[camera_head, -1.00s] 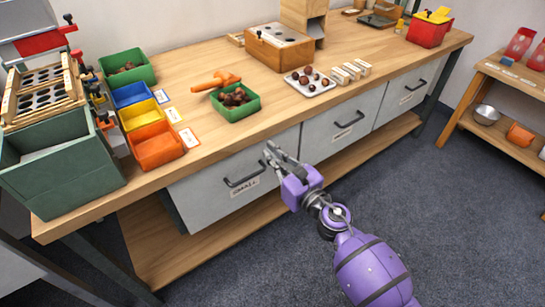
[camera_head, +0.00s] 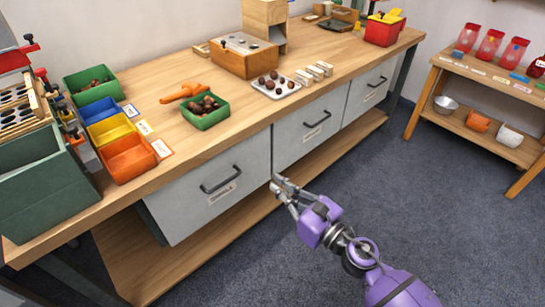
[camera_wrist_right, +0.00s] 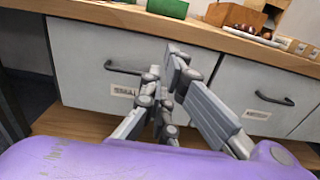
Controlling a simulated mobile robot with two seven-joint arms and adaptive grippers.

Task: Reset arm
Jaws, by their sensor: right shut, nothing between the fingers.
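My right gripper (camera_head: 279,186) is shut and empty. It hangs in front of the bench drawers, below the edge of the worktop, with my purple arm coming in from the lower right. In the right wrist view its grey fingers (camera_wrist_right: 170,85) show against the drawer fronts. It appears apart from the labelled left drawer (camera_head: 212,192) and the middle drawer (camera_head: 311,127), both closed. My left gripper is not in view.
The wooden bench (camera_head: 170,103) holds a green tray of chestnuts (camera_head: 205,112), an orange tool (camera_head: 184,92), a white tray of chestnuts (camera_head: 276,87), and coloured bins (camera_head: 128,160). A wooden rack (camera_head: 490,75) with red bags stands at right. Carpet between is clear.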

